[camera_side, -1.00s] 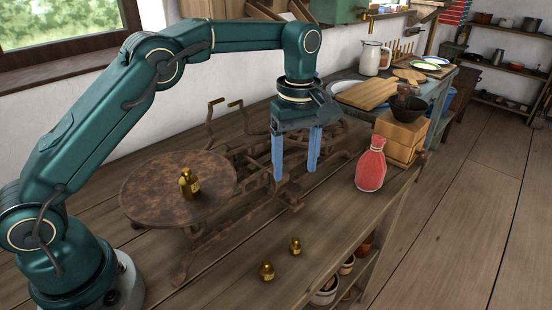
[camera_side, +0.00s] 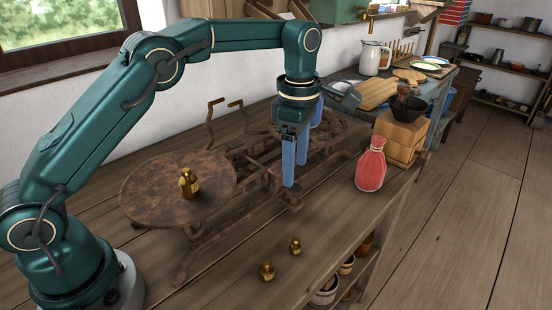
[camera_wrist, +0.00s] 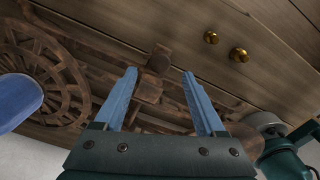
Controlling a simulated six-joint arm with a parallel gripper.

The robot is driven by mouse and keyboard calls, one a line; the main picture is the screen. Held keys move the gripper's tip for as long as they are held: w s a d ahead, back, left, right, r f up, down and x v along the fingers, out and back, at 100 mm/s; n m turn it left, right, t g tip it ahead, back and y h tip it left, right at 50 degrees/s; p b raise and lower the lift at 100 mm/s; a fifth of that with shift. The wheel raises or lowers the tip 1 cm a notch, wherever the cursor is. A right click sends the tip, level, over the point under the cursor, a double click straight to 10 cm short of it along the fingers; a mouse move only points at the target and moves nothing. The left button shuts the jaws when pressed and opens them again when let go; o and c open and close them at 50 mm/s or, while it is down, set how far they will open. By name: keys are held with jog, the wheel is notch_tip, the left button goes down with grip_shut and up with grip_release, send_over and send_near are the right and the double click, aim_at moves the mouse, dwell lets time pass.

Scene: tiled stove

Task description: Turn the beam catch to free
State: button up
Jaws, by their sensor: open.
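The rusty iron balance scale (camera_side: 212,235) stands on the wooden bench. Its round plate (camera_side: 150,190) carries a brass weight (camera_side: 189,184), and a spoked, wheel-like part (camera_wrist: 45,70) shows at the left of the wrist view. My gripper (camera_side: 296,172) points down over the scale's right part, with its blue fingers apart. In the wrist view, a small rusty block (camera_wrist: 160,58) on the beam frame lies between and just beyond the fingertips (camera_wrist: 159,74). I cannot tell whether this block is the beam catch, or whether a finger touches it.
Two small brass weights (camera_side: 267,271) (camera_side: 295,246) stand on the bench in front of the scale.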

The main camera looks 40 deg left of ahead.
aim_at(294, 188)
jog(key=shift+f, duration=2.55)
